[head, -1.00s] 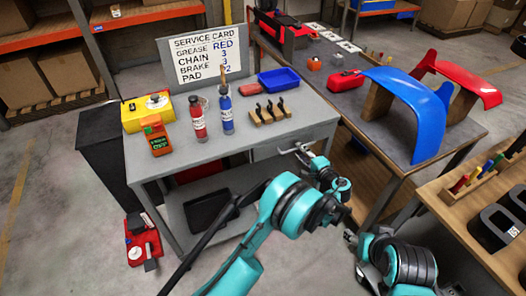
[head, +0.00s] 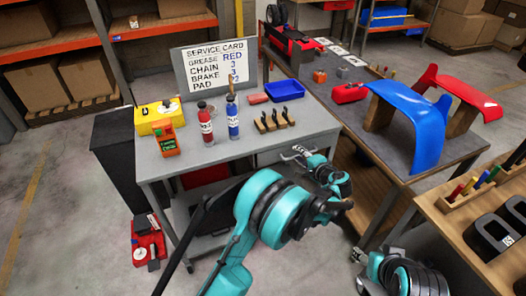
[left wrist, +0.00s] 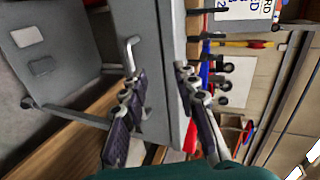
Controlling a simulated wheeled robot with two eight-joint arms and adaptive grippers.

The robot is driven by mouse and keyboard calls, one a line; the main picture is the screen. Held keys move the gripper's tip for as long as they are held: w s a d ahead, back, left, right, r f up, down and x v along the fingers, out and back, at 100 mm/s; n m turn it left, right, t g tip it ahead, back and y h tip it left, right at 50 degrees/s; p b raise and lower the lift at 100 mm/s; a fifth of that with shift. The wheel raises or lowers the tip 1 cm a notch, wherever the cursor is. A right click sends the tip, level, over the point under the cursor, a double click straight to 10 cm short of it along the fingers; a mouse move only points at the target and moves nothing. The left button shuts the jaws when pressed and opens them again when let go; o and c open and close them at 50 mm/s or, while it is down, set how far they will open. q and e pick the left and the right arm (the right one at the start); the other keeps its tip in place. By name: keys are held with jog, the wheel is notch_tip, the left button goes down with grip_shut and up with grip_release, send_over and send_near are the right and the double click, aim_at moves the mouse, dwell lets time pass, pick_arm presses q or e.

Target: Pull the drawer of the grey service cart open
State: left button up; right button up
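The grey service cart (head: 160,168) stands at centre-left. Its drawer front (head: 275,156) lies under the right part of the top and looks closed. My left gripper (head: 300,153) is just in front of the drawer, partly hiding it. In the left wrist view the picture is turned sideways; the gripper's two fingers (left wrist: 162,95) are spread apart with grey cart panel between and beyond them. A pale bar handle (left wrist: 131,55) shows just past the left finger, not clearly between the fingers. My right gripper (head: 357,255) is low at right, small and partly hidden by its arm.
The cart top holds a yellow box (head: 158,118), red bottle (head: 206,128), blue bottle (head: 232,120), blue tray (head: 284,91) and a wooden tool rack (head: 273,125). A fender table (head: 385,160) stands close on the right. Open floor lies front left.

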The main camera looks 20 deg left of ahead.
pick_arm(q)
jog(key=s+a+r+n+g+h+p, duration=0.2)
jog(key=s+a+r+n+g+h, duration=0.1)
jog(key=s+a+r, duration=0.8)
jog(key=shift+s+r+n, duration=0.35)
jog(key=shift+s+n, duration=0.05)
jog(key=shift+s, duration=0.95)
